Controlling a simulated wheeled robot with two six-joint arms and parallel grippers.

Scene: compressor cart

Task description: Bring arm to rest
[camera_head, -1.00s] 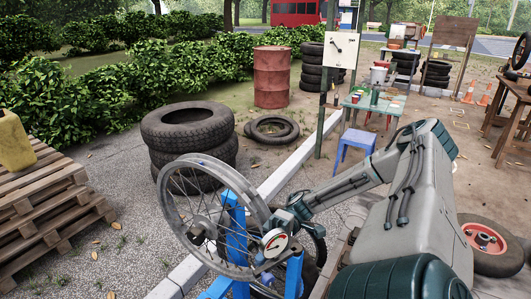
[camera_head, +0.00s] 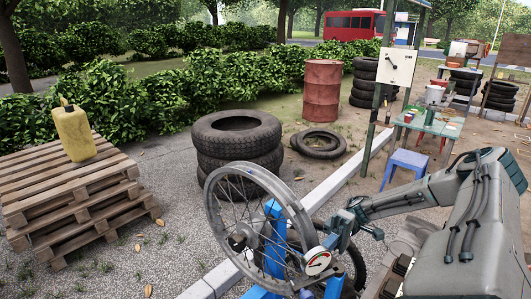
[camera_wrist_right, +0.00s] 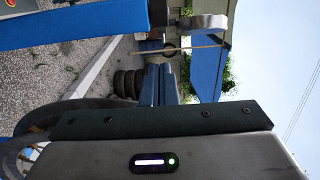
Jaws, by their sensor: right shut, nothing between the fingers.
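My right arm comes in from the right in the head view. Its gripper (camera_head: 338,238) is beside the spoked wheel (camera_head: 219,224), near a round white dial (camera_head: 318,262). I cannot tell from this view whether it touches them. In the right wrist view the two blue-grey fingers (camera_wrist_right: 161,85) are together, with nothing seen between them. The wheel stands upright in a blue stand (camera_head: 274,240). My left gripper is not in view.
A pallet stack (camera_head: 75,190) with a yellow jerrycan (camera_head: 75,134) stands at left. Stacked tyres (camera_head: 237,150), a red drum (camera_head: 322,92) and a blue stool (camera_head: 407,162) are behind the wheel. A pale kerb (camera_head: 335,192) crosses the ground. Open gravel lies between pallets and wheel.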

